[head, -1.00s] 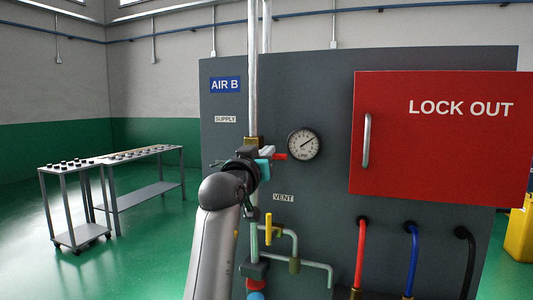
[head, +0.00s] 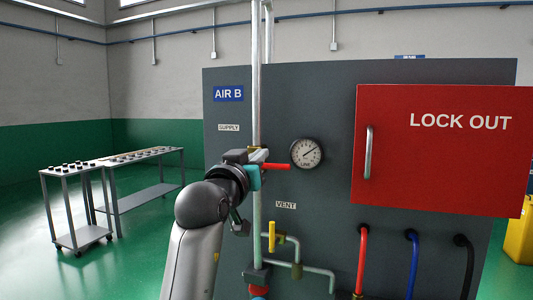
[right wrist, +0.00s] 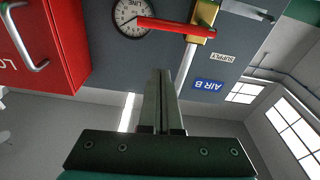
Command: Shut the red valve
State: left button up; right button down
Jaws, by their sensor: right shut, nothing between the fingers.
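The red valve handle (head: 277,166) lies about level in the head view, pointing right from the upright pipe towards the gauge. My left gripper is not in view.
A round gauge (head: 306,153) sits right of the handle on the grey panel (head: 330,90). A red LOCK OUT box (head: 445,180) stands out farther right. A yellow vent handle (head: 271,236) and bent pipes are below. Carts (head: 75,205) stand far left.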

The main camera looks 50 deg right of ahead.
jog(key=shift+v, duration=1.15)
